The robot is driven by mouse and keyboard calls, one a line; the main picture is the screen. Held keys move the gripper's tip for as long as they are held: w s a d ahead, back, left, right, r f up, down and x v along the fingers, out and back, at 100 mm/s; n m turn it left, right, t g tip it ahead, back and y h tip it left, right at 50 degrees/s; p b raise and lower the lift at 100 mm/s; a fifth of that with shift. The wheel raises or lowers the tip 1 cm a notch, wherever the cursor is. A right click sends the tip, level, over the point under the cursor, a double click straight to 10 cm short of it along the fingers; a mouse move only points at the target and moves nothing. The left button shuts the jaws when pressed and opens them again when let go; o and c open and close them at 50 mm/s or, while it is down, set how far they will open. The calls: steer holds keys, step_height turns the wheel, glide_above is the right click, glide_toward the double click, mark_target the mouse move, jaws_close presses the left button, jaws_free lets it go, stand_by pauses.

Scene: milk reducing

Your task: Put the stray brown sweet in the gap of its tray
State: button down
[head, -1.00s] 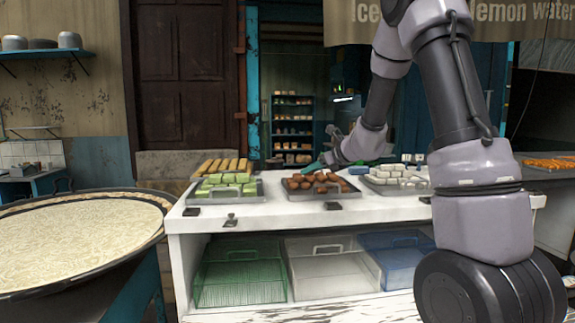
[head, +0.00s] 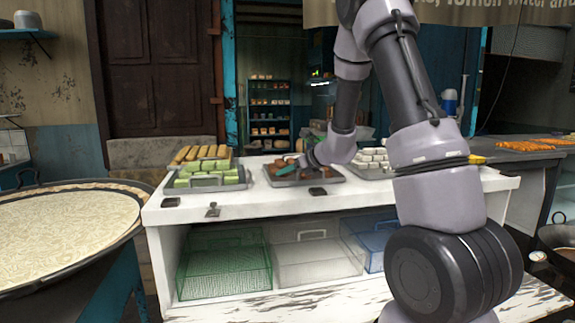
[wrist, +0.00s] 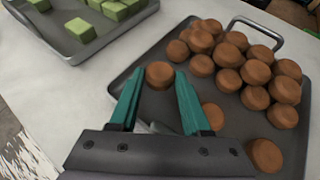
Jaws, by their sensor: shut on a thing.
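The brown sweets' grey metal tray (head: 312,182) sits on the white counter; it also shows in the wrist view (wrist: 237,124). My gripper (wrist: 160,80) is shut on a round brown sweet (wrist: 160,74), seen between the tips of its teal fingers over the tray's left part. Several brown sweets (wrist: 228,54) sit packed towards the tray's far right. Two more sweets, one near the right finger (wrist: 213,115) and one at lower right (wrist: 265,155), have bare tray around them. In the head view my gripper (head: 288,168) is over this tray. The held sweet's height is unclear.
A tray of green sweets (head: 207,180) stands to the left, and a tray of white sweets (head: 371,160) to the right, partly behind my arm. The brown tray's raised handle (wrist: 257,28) is at its far edge. Bare counter (wrist: 95,85) lies between the left trays.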

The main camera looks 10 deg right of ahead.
steer(key=shift+s+f, duration=0.1)
steer(key=shift+f, duration=0.6)
stand_by(0.3)
steer(key=shift+f, duration=0.1)
